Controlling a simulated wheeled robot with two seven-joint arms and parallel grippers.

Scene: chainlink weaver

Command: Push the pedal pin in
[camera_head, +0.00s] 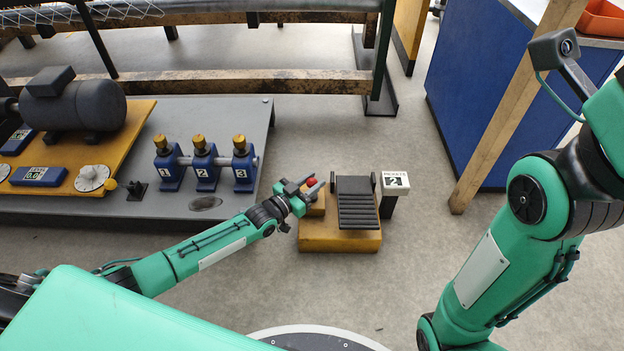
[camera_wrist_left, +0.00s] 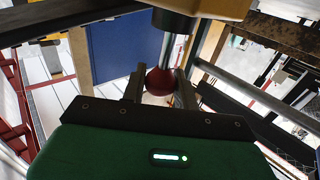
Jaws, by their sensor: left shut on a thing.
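The pedal pin shows as a red ball knob (camera_head: 312,182) beside the black ribbed pedal (camera_head: 357,205) on a yellow base (camera_head: 340,240). In the left wrist view the red knob (camera_wrist_left: 160,82) sits on a metal shaft below a yellow block (camera_wrist_left: 205,8). My left gripper (camera_head: 310,187) is at the knob, with its two fingers on either side of it, shut on it. How deep the pin sits in the block cannot be told. My right arm (camera_head: 545,200) stands at the right; its gripper is out of view.
A sign (camera_head: 395,182) marked 2 stands right of the pedal. At the left, a grey platform (camera_head: 130,208) carries a motor (camera_head: 73,105) and three blue numbered blocks (camera_head: 205,165). A wooden post (camera_head: 510,110) and a blue cabinet (camera_head: 490,90) stand at the right.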

